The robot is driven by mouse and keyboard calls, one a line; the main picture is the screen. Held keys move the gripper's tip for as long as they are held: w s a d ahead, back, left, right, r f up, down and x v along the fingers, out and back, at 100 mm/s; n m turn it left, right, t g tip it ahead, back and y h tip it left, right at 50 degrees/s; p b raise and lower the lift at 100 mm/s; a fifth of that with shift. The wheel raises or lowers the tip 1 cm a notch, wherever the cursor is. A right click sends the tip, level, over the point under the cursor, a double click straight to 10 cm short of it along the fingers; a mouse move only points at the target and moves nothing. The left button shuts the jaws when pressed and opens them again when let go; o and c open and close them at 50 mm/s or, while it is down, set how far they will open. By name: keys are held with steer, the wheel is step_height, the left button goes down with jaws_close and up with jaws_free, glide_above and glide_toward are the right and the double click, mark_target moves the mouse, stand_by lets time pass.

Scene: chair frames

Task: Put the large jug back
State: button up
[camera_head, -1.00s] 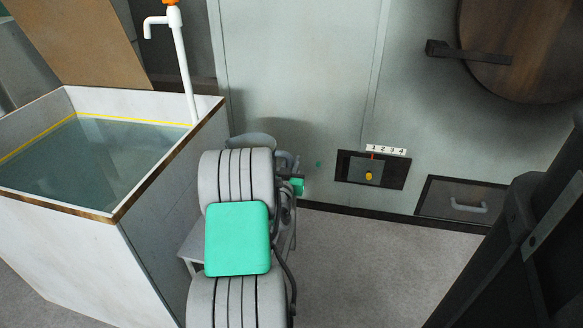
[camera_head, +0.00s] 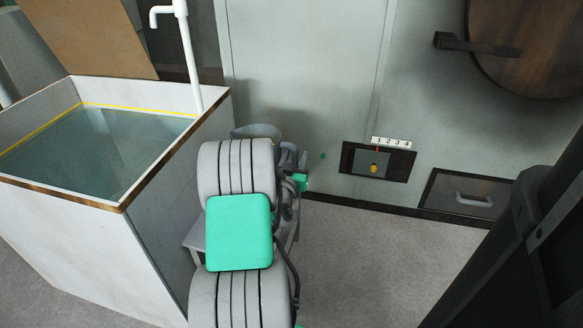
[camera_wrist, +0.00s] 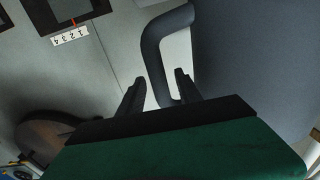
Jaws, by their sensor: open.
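The large jug (camera_wrist: 250,50) is blue-grey and fills the right of the wrist view. Its curved handle (camera_wrist: 152,50) sticks out to the left. My gripper (camera_wrist: 159,90) is open, and the lower part of the handle shows between its two fingers. I cannot tell whether either finger touches the handle. In the head view a grey rounded rim, probably the jug's (camera_head: 258,131), shows behind my arm, which hides the rest of it. My fingers are hidden in that view.
A white-walled water tank (camera_head: 165,165) with a tap (camera_head: 190,60) stands at left. A pale stand (camera_head: 195,238) shows beside my arm. The wall holds a panel numbered 1 to 4 (camera_head: 400,165), a drawer (camera_head: 440,195) and a round wooden lid (camera_head: 525,50). Floor at centre right is clear.

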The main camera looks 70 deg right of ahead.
steer(key=s+a+b, duration=0.1)
steer(key=a, duration=0.8)
steer(key=shift+s+a, duration=0.35)
steer(key=shift+s, duration=0.05)
